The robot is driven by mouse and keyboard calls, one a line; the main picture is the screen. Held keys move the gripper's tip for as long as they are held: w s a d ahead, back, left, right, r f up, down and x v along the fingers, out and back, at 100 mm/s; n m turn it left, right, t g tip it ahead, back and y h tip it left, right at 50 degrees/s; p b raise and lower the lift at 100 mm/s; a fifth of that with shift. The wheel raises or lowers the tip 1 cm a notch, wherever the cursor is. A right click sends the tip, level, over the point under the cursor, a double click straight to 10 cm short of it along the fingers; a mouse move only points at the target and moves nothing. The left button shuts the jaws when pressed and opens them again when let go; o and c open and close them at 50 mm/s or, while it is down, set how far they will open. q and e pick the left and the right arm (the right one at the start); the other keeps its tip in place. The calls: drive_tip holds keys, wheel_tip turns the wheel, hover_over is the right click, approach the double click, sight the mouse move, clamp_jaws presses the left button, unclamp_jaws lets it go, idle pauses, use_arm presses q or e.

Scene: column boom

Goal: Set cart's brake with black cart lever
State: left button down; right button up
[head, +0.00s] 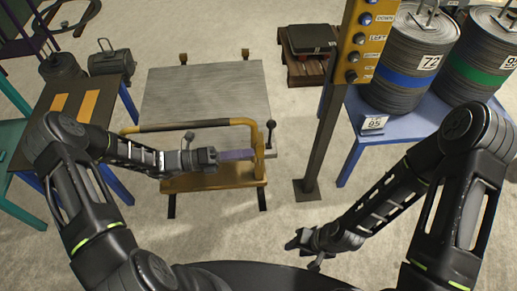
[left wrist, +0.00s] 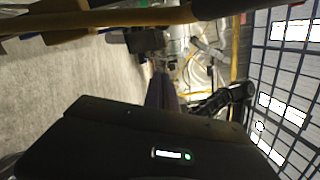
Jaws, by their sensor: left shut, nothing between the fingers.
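The cart (head: 205,92) has a grey flat top and a yellow tube frame at its near end, with a black grip along part of the top bar. The black cart lever (head: 270,133) stands roughly upright at the cart's near right corner, with a round black knob on top. My left gripper (head: 250,154) is shut and empty, its purple fingers just left of the lever's lower part, by the yellow frame. The fingers also show in the left wrist view (left wrist: 161,88); I cannot make out the lever there. My right gripper (head: 297,243) hangs low, away from the cart; its jaw state is unclear.
A brown post (head: 323,135) with a yellow button panel (head: 366,40) stands right of the cart. A blue table (head: 400,122) with weight drums is further right. A table with orange stripes (head: 75,97) is at left. Open floor lies between cart and post.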

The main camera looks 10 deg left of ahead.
use_arm(q)
drive_tip(key=v, duration=0.5)
idle(0.5)
drive_tip(key=s+d+f+m+g+y, duration=0.1)
drive_tip(key=s+f+m+g+y, duration=0.3)
drive_tip(key=s+f+m, duration=0.45)
drive_tip(key=s+f+m+g+y, duration=0.2)
drive_tip(key=s+f+m+y, duration=0.35)
drive_tip(key=f+m, duration=0.5)
drive_tip(key=s+d+r+m+t+y+p, duration=0.1)
drive_tip(key=s+d+r+m+y, duration=0.2)
drive_tip(key=m, duration=1)
drive_tip(key=s+d, duration=0.2)
drive_tip(key=d, duration=0.3)
drive_tip(key=shift+r+m+y, duration=0.3)
drive_tip(key=shift+m+y, duration=0.05)
drive_tip(key=shift+m, duration=0.05)
